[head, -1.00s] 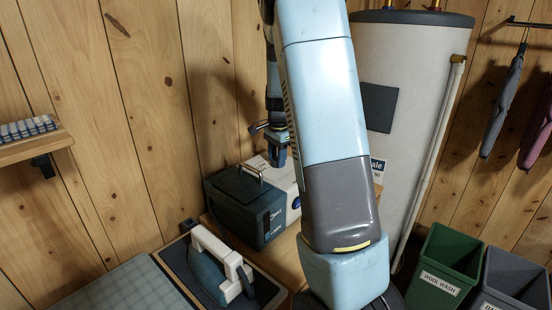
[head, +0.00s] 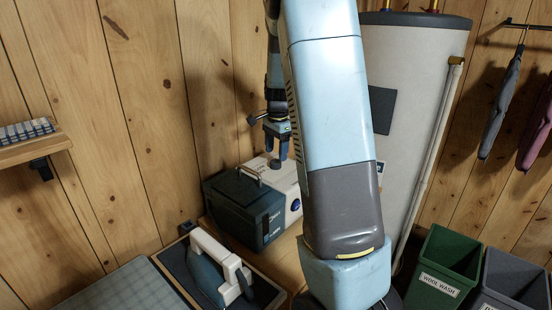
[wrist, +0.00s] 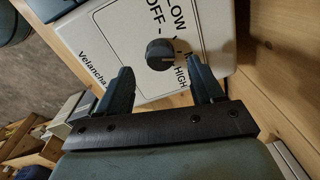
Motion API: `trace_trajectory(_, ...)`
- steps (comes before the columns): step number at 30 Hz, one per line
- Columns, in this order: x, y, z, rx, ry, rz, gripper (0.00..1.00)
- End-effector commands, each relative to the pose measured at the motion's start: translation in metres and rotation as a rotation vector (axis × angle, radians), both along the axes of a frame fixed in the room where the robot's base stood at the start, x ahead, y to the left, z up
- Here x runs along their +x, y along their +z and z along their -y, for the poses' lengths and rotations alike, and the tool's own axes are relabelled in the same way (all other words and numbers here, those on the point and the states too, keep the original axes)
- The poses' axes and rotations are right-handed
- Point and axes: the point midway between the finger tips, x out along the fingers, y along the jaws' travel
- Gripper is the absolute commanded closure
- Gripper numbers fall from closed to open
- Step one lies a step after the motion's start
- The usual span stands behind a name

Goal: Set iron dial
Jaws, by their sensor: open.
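A dark round dial (wrist: 160,54) sits on a white panel (wrist: 108,28) with the words OFF, LOW and HIGH around it in the wrist view. I cannot tell for sure which mark it points at. My gripper (wrist: 158,74) is open, with one finger on each side of the dial's near side and nothing between the fingers. In the head view my gripper (head: 277,158) hangs over the white box (head: 284,178), where the dial is hidden or too small to make out. The iron (head: 212,276), teal with a white handle, rests on a dark pad at lower left.
A dark teal case (head: 240,208) with a top handle stands right beside the white box. A white tank (head: 425,90) with a pipe stands behind my arm. Green (head: 447,268) and grey (head: 515,283) bins are at lower right. A plank wall is close behind the boxes.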

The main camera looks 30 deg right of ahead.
Motion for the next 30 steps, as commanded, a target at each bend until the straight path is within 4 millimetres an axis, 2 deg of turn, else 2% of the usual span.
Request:
trace_trajectory(1, 0.000, 0.012, 0.000, 0.000, 0.001, 0.004, 0.33)
trace_trajectory(9, -0.003, 0.063, 0.001, -0.001, 0.001, 0.003, 0.33)
trace_trajectory(15, -0.005, 0.089, 0.001, 0.000, -0.001, 0.001, 0.33)
trace_trajectory(21, -0.006, 0.098, 0.002, 0.000, -0.001, -0.001, 0.33)
trace_trajectory(30, -0.006, 0.099, 0.002, 0.000, -0.001, -0.001, 0.33)
